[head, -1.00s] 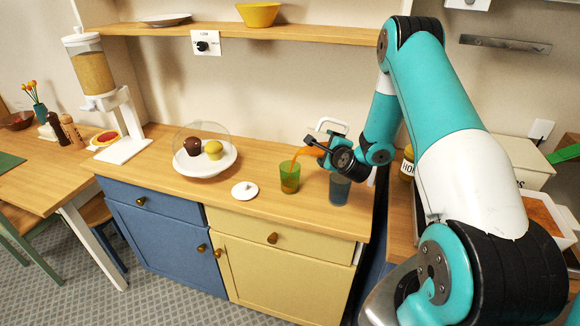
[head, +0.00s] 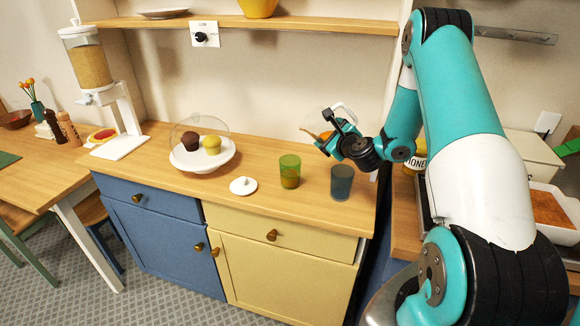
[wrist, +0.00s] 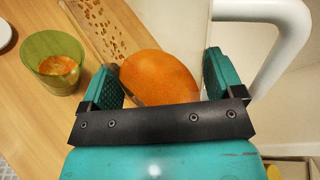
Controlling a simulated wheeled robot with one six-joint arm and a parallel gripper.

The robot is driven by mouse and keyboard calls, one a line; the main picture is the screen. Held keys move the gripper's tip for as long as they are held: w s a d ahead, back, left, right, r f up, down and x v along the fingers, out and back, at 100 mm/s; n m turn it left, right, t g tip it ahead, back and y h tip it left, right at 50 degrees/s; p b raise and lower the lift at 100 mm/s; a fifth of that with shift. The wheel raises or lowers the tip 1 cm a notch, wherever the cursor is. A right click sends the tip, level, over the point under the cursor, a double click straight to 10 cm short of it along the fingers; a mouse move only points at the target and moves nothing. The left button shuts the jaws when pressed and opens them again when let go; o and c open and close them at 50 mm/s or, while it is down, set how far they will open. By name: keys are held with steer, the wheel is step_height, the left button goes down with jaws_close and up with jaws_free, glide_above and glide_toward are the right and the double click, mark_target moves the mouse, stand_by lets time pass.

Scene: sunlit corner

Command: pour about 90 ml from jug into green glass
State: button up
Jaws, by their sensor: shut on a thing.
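The green glass (head: 290,172) stands upright on the wooden counter with orange liquid in its lower part. It also shows in the wrist view (wrist: 52,64) at the left. My gripper (head: 337,140) is shut on the jug (head: 326,134), held above the counter to the right of the green glass. In the wrist view the jug (wrist: 160,78) shows orange liquid between my fingers and a white handle at the right. No stream leaves the jug. Part of the jug is hidden behind my gripper in the head view.
A blue glass (head: 342,183) stands right of the green glass, below my gripper. A white lid (head: 243,186) lies left of the green glass. A cake stand (head: 218,160) with two muffins under a clear dome stands farther left. A shelf (head: 290,25) runs above.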

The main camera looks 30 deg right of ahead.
steer(key=shift+d+r+m, duration=0.15)
steer(key=shift+r+m, duration=0.25)
steer(key=shift+m, duration=0.1)
steer(key=shift+f, duration=0.1)
stand_by(1.3)
steer(key=shift+s+d+f+m+t+b, duration=0.15)
steer(key=shift+d+m+t+b, duration=0.25)
steer(key=shift+b, duration=0.4)
steer(key=shift+s+d+f+m+t+y+b, duration=0.15)
steer(key=shift+d+m+y+b, duration=0.1)
steer(key=shift+m+b, duration=0.25)
steer(key=shift+s+d+f+m+t+y+b, duration=0.15)
steer(key=shift+d+m+b, duration=0.15)
steer(key=shift+m, duration=0.3)
steer(key=shift+d+r+m+p, duration=0.15)
steer(key=shift+r+m+p, duration=0.15)
steer(key=shift+r+m, duration=0.3)
steer(key=shift+s+d+r+m+t, duration=0.1)
steer(key=shift+r+m+t, duration=0.05)
steer(key=shift+m+t, duration=0.25)
steer(key=shift+d+f+m+b, duration=0.15)
steer(key=shift+f+m+b, duration=0.15)
steer(key=shift+m+b, duration=0.3)
steer(key=shift+r, duration=0.1)
